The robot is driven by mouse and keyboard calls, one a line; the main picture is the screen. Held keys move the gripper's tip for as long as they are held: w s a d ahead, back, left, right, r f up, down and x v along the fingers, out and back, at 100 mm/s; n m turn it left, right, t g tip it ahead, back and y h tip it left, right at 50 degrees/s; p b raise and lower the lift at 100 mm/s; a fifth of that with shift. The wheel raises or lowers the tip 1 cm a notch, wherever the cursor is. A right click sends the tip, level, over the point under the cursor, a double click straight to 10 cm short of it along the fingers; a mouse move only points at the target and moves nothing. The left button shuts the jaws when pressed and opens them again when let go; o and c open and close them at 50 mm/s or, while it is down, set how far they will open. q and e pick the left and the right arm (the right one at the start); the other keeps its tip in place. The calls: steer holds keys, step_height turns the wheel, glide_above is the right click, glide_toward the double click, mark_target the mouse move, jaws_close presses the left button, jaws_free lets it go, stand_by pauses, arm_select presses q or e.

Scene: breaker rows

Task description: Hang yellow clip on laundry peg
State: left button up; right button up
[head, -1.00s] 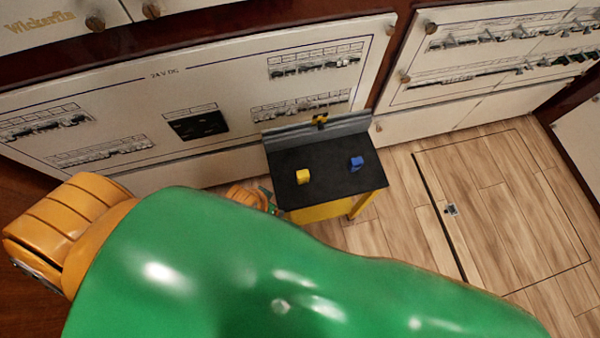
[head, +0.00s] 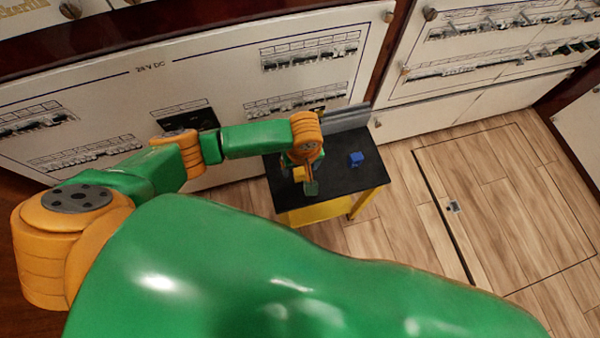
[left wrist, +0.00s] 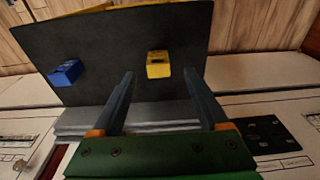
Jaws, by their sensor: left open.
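The small yellow clip (head: 299,174) lies on the black table top, partly covered by my left gripper (head: 301,177) in the head view. In the left wrist view the yellow clip (left wrist: 158,66) shows just beyond and between the tips of my left gripper (left wrist: 160,75). The left gripper is open and empty, with its two fingers well apart. A small yellow-and-black fitting (head: 317,110), perhaps the peg, shows at the grey back ledge, mostly hidden by my left wrist. My right gripper is not in view.
A blue clip (head: 355,159) lies on the black table top (head: 350,185), also in the left wrist view (left wrist: 66,73). The grey ledge (head: 347,120) rises at the back edge. Breaker panels (head: 230,75) stand behind. Wooden floor is clear to the right.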

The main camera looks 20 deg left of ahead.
mark_target(300, 171)
arm_select(q)
steer(key=f, duration=0.2)
steer(key=f+b, duration=0.1)
steer(key=f, duration=0.1)
steer(key=w+f+b, duration=0.1)
steer(key=f, duration=0.1)
steer(key=shift+a+f, duration=0.15)
steer(key=shift+a, duration=0.1)
steer(key=shift+c, duration=0.2)
jaws_close()
